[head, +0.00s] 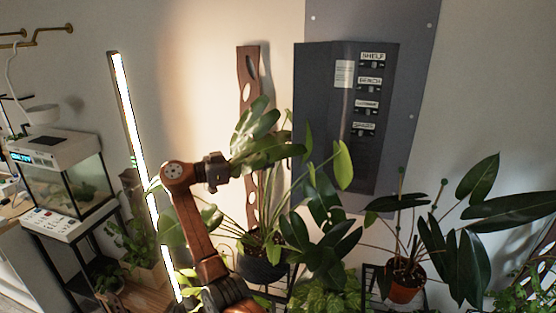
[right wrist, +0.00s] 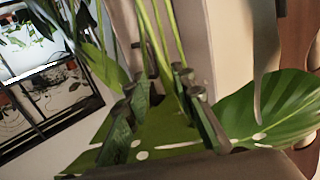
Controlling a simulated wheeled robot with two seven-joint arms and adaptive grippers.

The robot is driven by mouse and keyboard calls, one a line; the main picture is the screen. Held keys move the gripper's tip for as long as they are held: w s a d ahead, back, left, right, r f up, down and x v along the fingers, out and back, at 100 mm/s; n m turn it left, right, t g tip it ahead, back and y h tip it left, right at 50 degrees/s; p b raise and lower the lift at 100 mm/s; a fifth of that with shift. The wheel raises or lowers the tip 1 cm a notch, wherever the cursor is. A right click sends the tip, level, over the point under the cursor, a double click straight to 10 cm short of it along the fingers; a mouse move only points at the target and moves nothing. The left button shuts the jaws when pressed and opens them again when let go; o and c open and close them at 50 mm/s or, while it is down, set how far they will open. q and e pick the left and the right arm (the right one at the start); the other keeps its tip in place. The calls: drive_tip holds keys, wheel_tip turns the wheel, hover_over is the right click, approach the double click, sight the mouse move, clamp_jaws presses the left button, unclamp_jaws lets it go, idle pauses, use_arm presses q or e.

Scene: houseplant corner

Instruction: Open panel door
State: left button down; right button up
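The dark grey electrical panel (head: 312,115) hangs on a grey board on the wall in the head view. Its front shows a column of labelled switches, the top one reading SHELF, and a white paper label (head: 344,73). I cannot tell the door's edge or how far it stands open. One brown arm of mine rises left of the panel, its wrist among broad leaves. Its fingers are hidden by leaves in the head view. In the right wrist view my right gripper (right wrist: 162,88) has its fingers apart, with plant stems and a leaf around or behind them. My left gripper is not in view.
A potted plant (head: 262,262) stands below and left of the panel, its leaves overlapping the lower left side. Another plant in an orange pot (head: 405,285) stands to the right. A glowing light bar (head: 135,130) and a glass tank (head: 75,190) are at the left.

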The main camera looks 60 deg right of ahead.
drive_tip(key=v, duration=0.5)
drive_tip(key=shift+w+a, duration=0.15)
drive_tip(key=shift+a, duration=0.05)
idle(0.5)
